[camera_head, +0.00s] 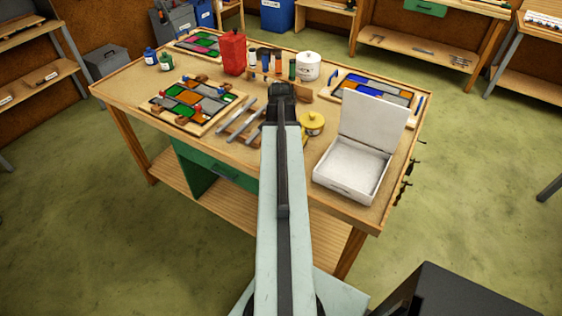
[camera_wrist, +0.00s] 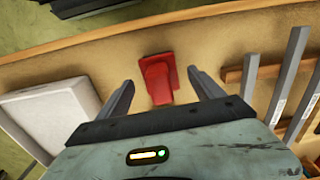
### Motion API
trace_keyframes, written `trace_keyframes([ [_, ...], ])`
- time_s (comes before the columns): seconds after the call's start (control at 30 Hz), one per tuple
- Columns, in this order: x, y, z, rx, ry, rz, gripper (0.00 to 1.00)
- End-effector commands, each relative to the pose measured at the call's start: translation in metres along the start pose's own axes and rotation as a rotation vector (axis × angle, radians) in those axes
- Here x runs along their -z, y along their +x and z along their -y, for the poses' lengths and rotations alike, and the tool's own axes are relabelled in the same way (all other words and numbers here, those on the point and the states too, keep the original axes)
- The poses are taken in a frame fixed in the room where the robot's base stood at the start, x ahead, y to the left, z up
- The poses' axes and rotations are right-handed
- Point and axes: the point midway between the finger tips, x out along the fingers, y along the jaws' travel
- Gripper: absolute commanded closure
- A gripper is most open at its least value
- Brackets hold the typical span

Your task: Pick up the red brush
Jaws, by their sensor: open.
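The red brush (camera_wrist: 158,82) lies on the tan worktop, seen in the wrist view near the table's edge. It has a broad red end and a narrower part toward my gripper. My gripper (camera_wrist: 161,77) is open, with one finger on each side of the brush and clear gaps between. I cannot tell how far above the worktop the fingers are. In the head view my gripper (camera_head: 282,92) is over the table, and my arm hides the brush.
An open white box (camera_head: 350,170) stands right of my arm; it also shows in the wrist view (camera_wrist: 50,112). Grey strips (camera_head: 240,120) lie left of my arm. A yellow tin (camera_head: 312,123), red can (camera_head: 233,53) and white pot (camera_head: 308,68) stand on the table (camera_head: 130,83).

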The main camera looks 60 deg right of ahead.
Motion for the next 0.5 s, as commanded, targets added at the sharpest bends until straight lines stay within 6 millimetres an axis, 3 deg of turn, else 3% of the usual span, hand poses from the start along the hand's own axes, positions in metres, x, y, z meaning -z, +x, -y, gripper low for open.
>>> trace_keyframes([
  [0.03,0.0002,0.0186,0.0001,0.000,0.000,0.000,0.24],
  [0.1,0.0001,0.0260,0.0001,0.000,0.000,0.000,0.24],
  [0.37,0.0001,0.0232,-0.0001,0.000,0.000,0.000,0.26],
  [0.5,0.0002,0.0231,-0.0002,0.000,0.000,0.000,0.65],
])
